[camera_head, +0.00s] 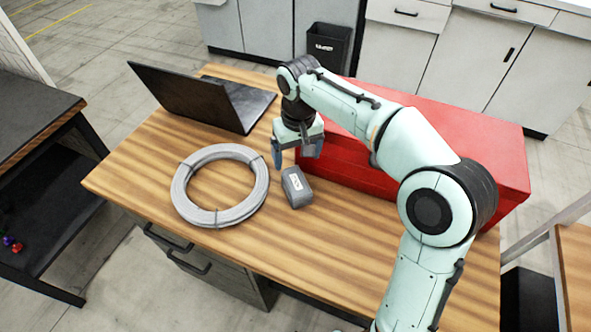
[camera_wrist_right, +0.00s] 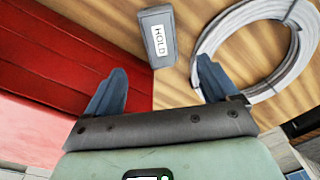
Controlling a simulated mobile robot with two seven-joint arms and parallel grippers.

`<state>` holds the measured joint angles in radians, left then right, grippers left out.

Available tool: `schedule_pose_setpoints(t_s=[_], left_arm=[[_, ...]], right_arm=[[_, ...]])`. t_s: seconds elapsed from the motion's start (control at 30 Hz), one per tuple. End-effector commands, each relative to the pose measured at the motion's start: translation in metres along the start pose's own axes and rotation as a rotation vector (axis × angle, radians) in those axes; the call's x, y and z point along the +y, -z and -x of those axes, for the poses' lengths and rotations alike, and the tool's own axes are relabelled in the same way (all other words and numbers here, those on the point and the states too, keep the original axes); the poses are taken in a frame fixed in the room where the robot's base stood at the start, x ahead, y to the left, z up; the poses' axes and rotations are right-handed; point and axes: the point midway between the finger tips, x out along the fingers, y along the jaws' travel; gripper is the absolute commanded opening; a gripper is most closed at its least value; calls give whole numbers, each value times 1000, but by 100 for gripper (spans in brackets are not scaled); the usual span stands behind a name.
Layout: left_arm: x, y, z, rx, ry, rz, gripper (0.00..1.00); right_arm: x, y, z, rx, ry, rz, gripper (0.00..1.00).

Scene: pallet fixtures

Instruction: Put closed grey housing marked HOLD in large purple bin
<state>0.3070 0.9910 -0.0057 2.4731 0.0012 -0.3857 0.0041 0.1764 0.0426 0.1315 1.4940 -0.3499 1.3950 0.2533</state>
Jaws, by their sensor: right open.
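The closed grey housing (camera_head: 296,187) lies on the wooden desk, between the cable coil and the red box. In the right wrist view the housing (camera_wrist_right: 157,36) shows its white label reading HOLD. My right gripper (camera_head: 297,155) is open and empty above the desk, a little behind the housing in the head view. In the right wrist view its two fingers (camera_wrist_right: 160,88) are spread apart, and the housing lies beyond their tips. My left gripper is in neither view. No large purple bin shows in either view.
A grey cable coil (camera_head: 181,190) lies left of the housing. An open black laptop (camera_head: 190,98) stands behind it. A large red box (camera_head: 470,135) stands on the right under my right arm. The desk's front left (camera_head: 125,180) is clear. A dark shelf unit (camera_head: 40,215) stands at left.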

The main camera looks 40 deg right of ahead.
Motion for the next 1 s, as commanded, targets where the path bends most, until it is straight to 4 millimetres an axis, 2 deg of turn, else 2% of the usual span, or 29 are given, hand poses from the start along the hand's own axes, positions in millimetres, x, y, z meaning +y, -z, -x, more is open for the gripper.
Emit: schedule_pose_setpoints(t_s=[0.03,0.17,0.23,0.53,0.83,1.0], left_arm=[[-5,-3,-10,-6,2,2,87],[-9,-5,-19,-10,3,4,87],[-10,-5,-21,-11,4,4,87],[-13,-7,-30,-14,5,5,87],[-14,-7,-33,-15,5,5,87],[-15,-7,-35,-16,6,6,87]], right_arm=[[4,-4,-2,23,-2,-7,87],[4,-8,3,72,-6,-3,87],[4,-8,-1,80,-8,-1,87],[3,-3,-55,80,-8,1,87],[2,-1,-80,81,-6,1,87],[-2,0,-106,80,-7,2,87]])
